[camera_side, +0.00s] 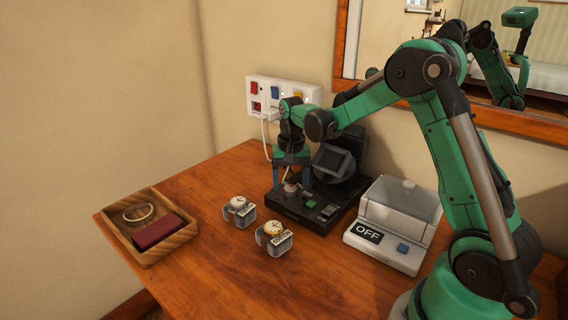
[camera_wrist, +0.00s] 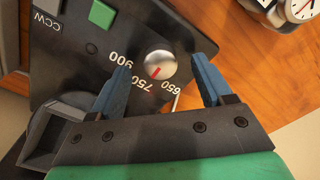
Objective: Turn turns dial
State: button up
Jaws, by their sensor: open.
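The turns dial (camera_wrist: 160,65) is a small silver knob with a red mark, on a black winder base (camera_side: 320,216). Around it are the printed numbers 650, 750 and 900, and the red mark points toward 750. In the side view the dial (camera_side: 290,188) sits low at the base's left part. My gripper (camera_wrist: 160,62) is open and points down over the base. In the wrist view its blue fingertips lie on either side of the dial with gaps between. In the side view my gripper (camera_side: 291,181) is right at the dial; contact cannot be told.
A green button (camera_wrist: 102,14) and a CCW switch (camera_wrist: 48,6) share the base. The winder's tilted head (camera_side: 335,162) stands behind. Two cased watches (camera_side: 240,211) (camera_side: 273,240) stand in front. A wooden tray (camera_side: 180,238) is at left, a clear-lidded box reading OFF (camera_side: 400,212) at right.

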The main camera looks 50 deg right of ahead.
jog(key=shift+f, duration=0.5)
grip_shut()
jog(key=shift+n, duration=0.3)
jog(key=n, duration=0.3)
jog(key=shift+n, duration=2.5)
grip_release()
